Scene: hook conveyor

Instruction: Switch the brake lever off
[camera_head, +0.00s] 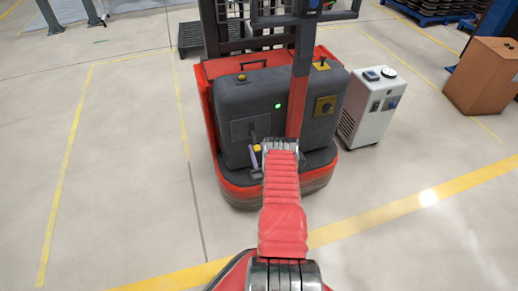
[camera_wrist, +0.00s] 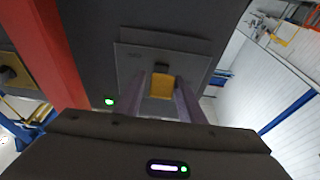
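The brake lever (camera_head: 257,149) has a yellow grip on a dark arm and sits on the grey panel at the front of the red and dark-grey forklift. In the wrist view the yellow grip (camera_wrist: 162,86) shows in front of the grey panel. My gripper (camera_head: 264,161) is at the lever, with one purple finger visible just left of the grip. In the wrist view my gripper (camera_wrist: 170,84) has its two purple fingers apart, one on each side of the yellow grip. I cannot tell whether they touch it.
A green light (camera_head: 278,105) and a yellow-plated knob (camera_head: 325,106) are on the forklift (camera_head: 205,100). A white cabinet (camera_head: 367,118) stands close to its right, with a cardboard box (camera_head: 487,76) farther right. The floor on the left is clear.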

